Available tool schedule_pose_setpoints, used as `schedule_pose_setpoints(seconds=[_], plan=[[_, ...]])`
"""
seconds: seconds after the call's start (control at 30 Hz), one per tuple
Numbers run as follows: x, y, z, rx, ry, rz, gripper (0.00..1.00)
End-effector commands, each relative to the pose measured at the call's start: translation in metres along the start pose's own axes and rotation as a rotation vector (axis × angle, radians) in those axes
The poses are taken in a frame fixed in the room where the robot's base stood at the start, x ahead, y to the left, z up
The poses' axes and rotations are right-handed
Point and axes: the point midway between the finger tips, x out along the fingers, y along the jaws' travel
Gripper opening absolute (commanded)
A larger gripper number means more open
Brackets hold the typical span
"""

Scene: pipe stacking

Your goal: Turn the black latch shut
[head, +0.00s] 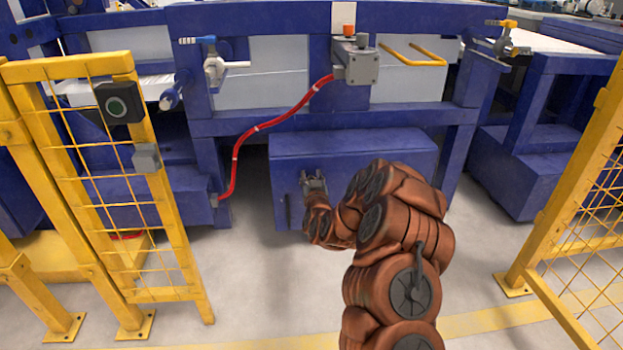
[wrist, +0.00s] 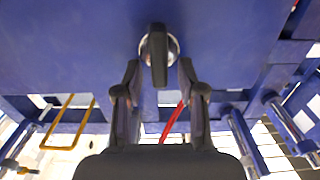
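The black latch (wrist: 158,68) is a dark bar on a round silver base (wrist: 172,46), set on the face of a blue cabinet (wrist: 85,45). In the wrist view the bar points straight up and down in the picture. My gripper (wrist: 159,72) is open, with one fingertip on each side of the latch's lower part and a visible gap on both sides. In the head view my gripper (head: 314,184) is at the front of the blue cabinet (head: 385,150), left of its middle. The latch cannot be made out there.
A dark upright handle (head: 288,212) is near the cabinet's left edge. A red hose (head: 262,126) runs down left of the cabinet. Yellow fence panels stand at left (head: 120,200) and right (head: 580,200). The grey floor (head: 250,285) before the cabinet is clear.

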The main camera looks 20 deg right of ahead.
Motion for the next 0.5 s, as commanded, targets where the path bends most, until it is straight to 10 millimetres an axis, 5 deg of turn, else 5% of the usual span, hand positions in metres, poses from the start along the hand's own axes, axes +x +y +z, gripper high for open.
schedule_pose_setpoints(seconds=[0.07,0.43,0.5], plan=[[-0.0001,0.0,-0.0001,0.0,0.0,0.0,0.4],[-0.0002,0.0002,0.0004,0.0,-0.001,0.0,0.01],[-0.0003,0.0002,0.0008,0.0,-0.001,0.0,0.0]])
